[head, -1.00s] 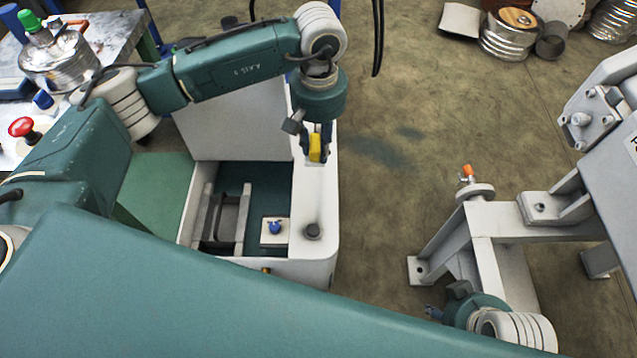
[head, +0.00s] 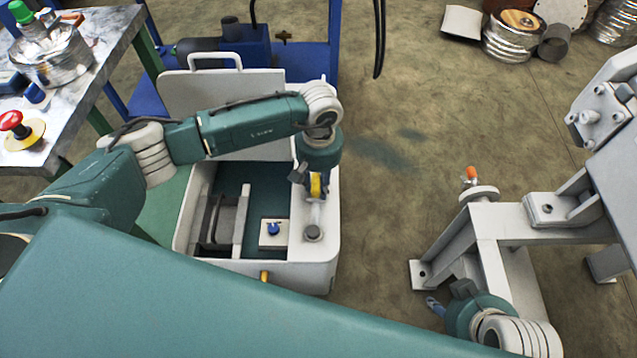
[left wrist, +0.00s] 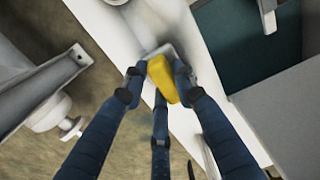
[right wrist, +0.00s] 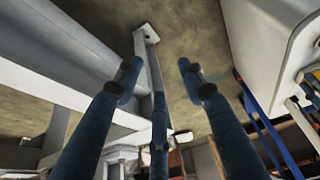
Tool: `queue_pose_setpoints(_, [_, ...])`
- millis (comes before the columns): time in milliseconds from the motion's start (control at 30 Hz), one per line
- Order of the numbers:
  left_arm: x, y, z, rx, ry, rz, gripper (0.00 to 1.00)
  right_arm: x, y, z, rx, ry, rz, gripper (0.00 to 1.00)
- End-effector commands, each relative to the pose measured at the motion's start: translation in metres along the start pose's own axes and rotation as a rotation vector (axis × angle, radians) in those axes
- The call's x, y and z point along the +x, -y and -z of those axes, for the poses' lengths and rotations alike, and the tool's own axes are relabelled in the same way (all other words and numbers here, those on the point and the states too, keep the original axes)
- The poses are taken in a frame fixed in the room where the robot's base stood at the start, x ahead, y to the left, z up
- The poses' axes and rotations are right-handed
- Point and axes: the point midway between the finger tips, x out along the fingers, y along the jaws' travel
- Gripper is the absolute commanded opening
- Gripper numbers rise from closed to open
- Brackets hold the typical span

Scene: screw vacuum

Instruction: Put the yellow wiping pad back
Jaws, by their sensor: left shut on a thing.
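The yellow wiping pad (head: 316,186) is held between the fingers of my left gripper (head: 314,190), over the right-hand white rim of the box (head: 326,262). In the left wrist view the pad (left wrist: 162,80) sits between the blue fingertips (left wrist: 158,78), with a pale grey piece (left wrist: 170,50) right behind it on the white rim. I cannot tell whether the pad touches that piece. My right gripper (head: 436,306) is mostly hidden at the lower right. In the right wrist view its fingers (right wrist: 158,76) are apart with nothing between them.
The open box holds a dark bracket (head: 222,222) and a small plate with a blue knob (head: 273,229). A dark round cap (head: 313,233) is on the rim. A grey metal frame (head: 490,240) stands to the right. A table (head: 95,60) is at the left. Floor is clear between box and frame.

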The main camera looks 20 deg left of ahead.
Motion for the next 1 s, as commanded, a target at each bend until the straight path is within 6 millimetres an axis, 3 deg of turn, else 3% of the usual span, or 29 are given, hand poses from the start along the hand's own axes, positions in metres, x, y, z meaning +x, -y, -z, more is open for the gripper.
queue_pose_setpoints(933, [0.002, 0.0, 0.001, 0.0, -0.001, -0.001, 0.07, 0.002, 0.002, 0.022, -0.003, -0.083, 0.003, 0.4])
queue_pose_setpoints(967, [0.002, 0.0, 0.001, 0.0, -0.001, -0.001, 0.34, 0.002, 0.002, 0.024, -0.003, -0.087, 0.003, 0.4])
queue_pose_setpoints(1000, [0.002, 0.0, 0.001, 0.0, -0.001, -0.001, 0.42, 0.002, 0.002, 0.025, -0.003, -0.09, 0.003, 0.4])
